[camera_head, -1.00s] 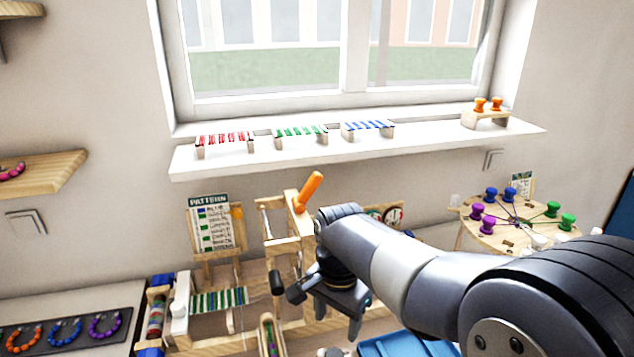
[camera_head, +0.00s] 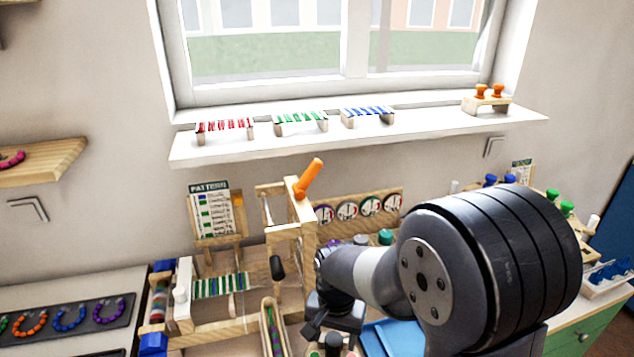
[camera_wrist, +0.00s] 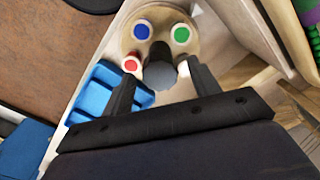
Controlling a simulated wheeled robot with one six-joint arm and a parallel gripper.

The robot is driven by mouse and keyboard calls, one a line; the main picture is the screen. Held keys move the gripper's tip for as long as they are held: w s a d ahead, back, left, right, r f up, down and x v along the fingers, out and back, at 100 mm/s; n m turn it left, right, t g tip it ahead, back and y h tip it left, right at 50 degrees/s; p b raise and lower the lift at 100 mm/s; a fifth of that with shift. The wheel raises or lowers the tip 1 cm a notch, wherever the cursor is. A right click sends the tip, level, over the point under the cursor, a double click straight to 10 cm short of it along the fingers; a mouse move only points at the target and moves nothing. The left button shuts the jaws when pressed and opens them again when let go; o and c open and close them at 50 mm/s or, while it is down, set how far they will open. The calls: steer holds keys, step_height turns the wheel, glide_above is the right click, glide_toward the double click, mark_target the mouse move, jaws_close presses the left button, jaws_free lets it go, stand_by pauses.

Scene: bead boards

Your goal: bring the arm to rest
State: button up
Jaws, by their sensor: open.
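My gripper (camera_head: 332,318) hangs low in the head view, in front of the wooden loom frame and partly hidden by my own arm. In the wrist view my gripper (camera_wrist: 163,72) has its two dark fingers spread wide apart. A grey-black peg (camera_wrist: 160,72) shows between the fingers, on or over a round wooden board (camera_wrist: 190,14) with blue, green and red round tops. I cannot tell how far below the fingers it is; nothing appears gripped.
The loom (camera_head: 222,286) with its orange handle (camera_head: 309,178) stands left of my arm. A blue tray (camera_head: 392,338) lies below the arm; it also shows in the wrist view (camera_wrist: 88,97). The window sill (camera_head: 420,131) holds small striped racks. A dark bead board (camera_head: 95,325) lies at left.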

steer(key=n, duration=0.4)
steer(key=shift+n+p, duration=0.35)
steer(key=shift+n, duration=0.05)
steer(key=n+p, duration=0.1)
steer(key=n, duration=0.4)
step_height(320, 180, up, 8)
steer(key=shift+f, duration=0.1)
stand_by(0.3)
